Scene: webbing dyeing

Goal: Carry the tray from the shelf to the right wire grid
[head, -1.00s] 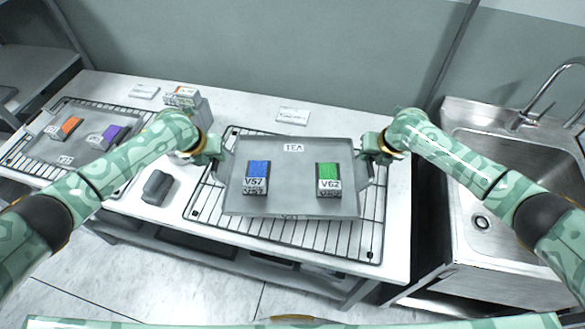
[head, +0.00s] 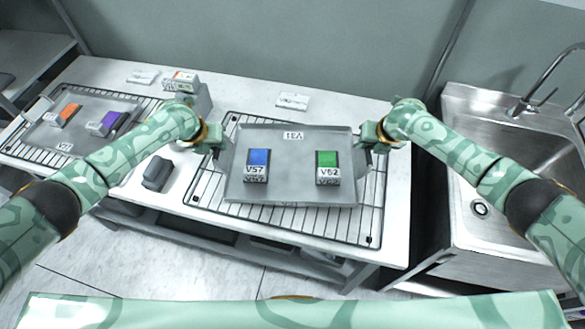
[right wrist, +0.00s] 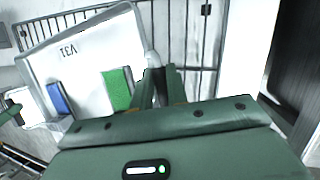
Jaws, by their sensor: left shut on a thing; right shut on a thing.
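The grey tray (head: 292,188) carries a blue block (head: 258,165) labelled V57 and a green block (head: 327,166) labelled V62. It is over the right wire grid (head: 222,218), whose bars show around its sides and front. I cannot tell whether it touches the grid. My left gripper (head: 217,147) is shut on the tray's left side. My right gripper (head: 370,145) is shut on its right side. In the right wrist view the tray (right wrist: 95,55) shows with the right gripper (right wrist: 158,75) at its edge.
Another tray (head: 60,140) with orange and purple blocks sits on the left wire grid (head: 28,160). A dark grey object (head: 157,172) lies between the grids. Small stacked boxes (head: 182,82) and a white card (head: 293,101) are behind. A sink (head: 480,208) stands to the right.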

